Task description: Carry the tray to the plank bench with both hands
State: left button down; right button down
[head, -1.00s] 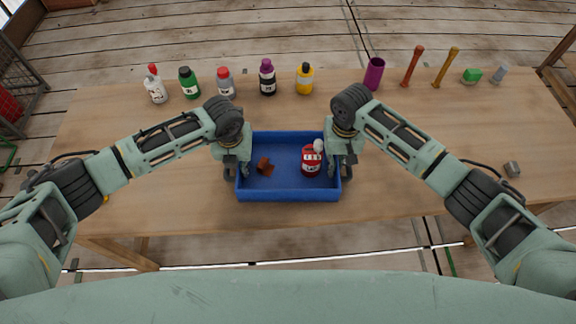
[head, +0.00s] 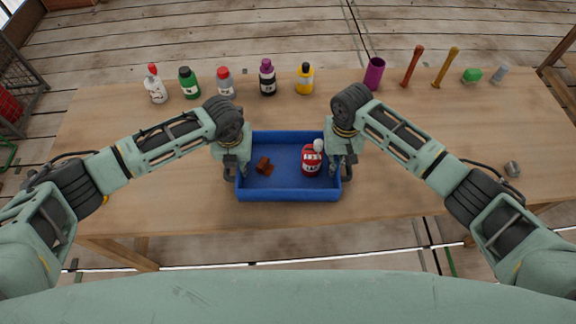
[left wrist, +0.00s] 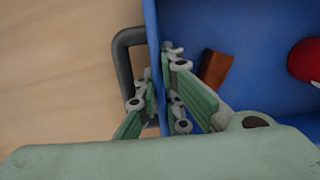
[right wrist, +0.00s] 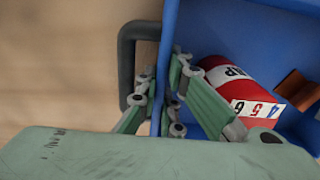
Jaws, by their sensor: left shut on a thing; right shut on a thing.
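A blue tray (head: 288,195) sits at the middle of the wooden bench top, near its front edge. In it lie a red can-like bottle with a white cap (head: 311,161) at the right and a small brown piece (head: 264,165) at the left. My left gripper (head: 240,170) is shut on the tray's left wall; the left wrist view shows its fingers (left wrist: 163,95) either side of the wall, beside a dark handle (left wrist: 125,65). My right gripper (head: 340,170) is shut on the right wall; its fingers (right wrist: 163,95) straddle it in the right wrist view, beside another dark handle (right wrist: 127,60).
Along the back stand several bottles, including a green one (head: 189,83) and a yellow one (head: 305,79), a purple cup (head: 374,74), two upright sticks and a green block (head: 472,76). Bare wood (head: 150,150) surrounds the tray.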

pick_arm(q)
jog(key=shift+w+r, duration=0.1)
jog(key=shift+r, duration=0.15)
pick_arm(e)
jog(key=shift+r, duration=0.25)
